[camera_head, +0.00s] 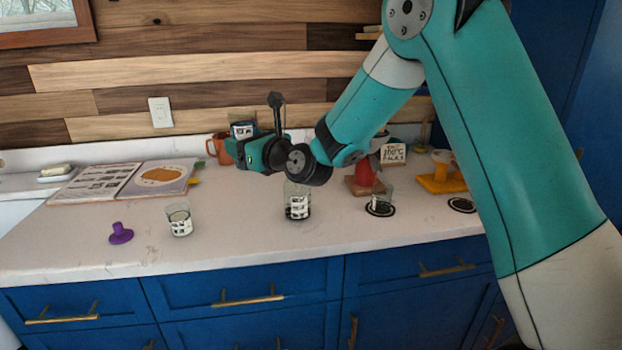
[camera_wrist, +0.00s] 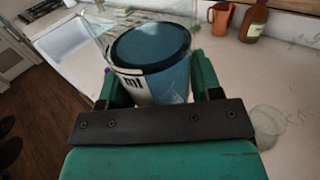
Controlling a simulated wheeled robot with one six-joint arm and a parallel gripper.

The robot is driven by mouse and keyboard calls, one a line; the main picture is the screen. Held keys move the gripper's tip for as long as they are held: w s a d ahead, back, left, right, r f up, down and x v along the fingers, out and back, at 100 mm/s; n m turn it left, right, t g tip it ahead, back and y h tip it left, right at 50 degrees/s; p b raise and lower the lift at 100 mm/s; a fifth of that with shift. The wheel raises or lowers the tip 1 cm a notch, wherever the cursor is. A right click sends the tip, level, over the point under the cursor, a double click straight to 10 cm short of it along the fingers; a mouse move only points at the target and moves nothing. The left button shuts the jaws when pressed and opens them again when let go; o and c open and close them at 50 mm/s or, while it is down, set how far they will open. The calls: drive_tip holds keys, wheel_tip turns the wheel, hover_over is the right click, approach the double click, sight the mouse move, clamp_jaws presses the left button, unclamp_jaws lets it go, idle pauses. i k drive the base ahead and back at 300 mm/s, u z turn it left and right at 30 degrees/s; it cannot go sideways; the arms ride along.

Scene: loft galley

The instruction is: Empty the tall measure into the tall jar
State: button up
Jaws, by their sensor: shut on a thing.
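My gripper (camera_head: 242,146) is shut on the tall measure (camera_head: 243,130), a clear vessel with white markings, held above the counter toward the wall. In the wrist view the measure (camera_wrist: 172,84) sits between my green fingers (camera_wrist: 158,90), with dark blue contents in it and its clear wall rising above them. A clear glass vessel with a white marked label (camera_head: 298,205) stands upright on the counter, below and right of my gripper. It looks like the tall jar, and my forearm is close above its top. No stream of liquid shows.
A marked glass (camera_head: 180,222) and a purple stopper-like object (camera_head: 121,234) stand at the left front. A small glass (camera_head: 381,204) stands on a dark coaster at right.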

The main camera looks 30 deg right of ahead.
sight(297, 197)
drive_tip(key=u, duration=0.05)
drive_tip(key=k, duration=0.2)
drive_tip(key=u, duration=1.65)
drive_tip(key=i, duration=0.3)
drive_tip(key=z, duration=3.2)
drive_tip(key=i, duration=0.5)
drive_tip(key=u, duration=0.05)
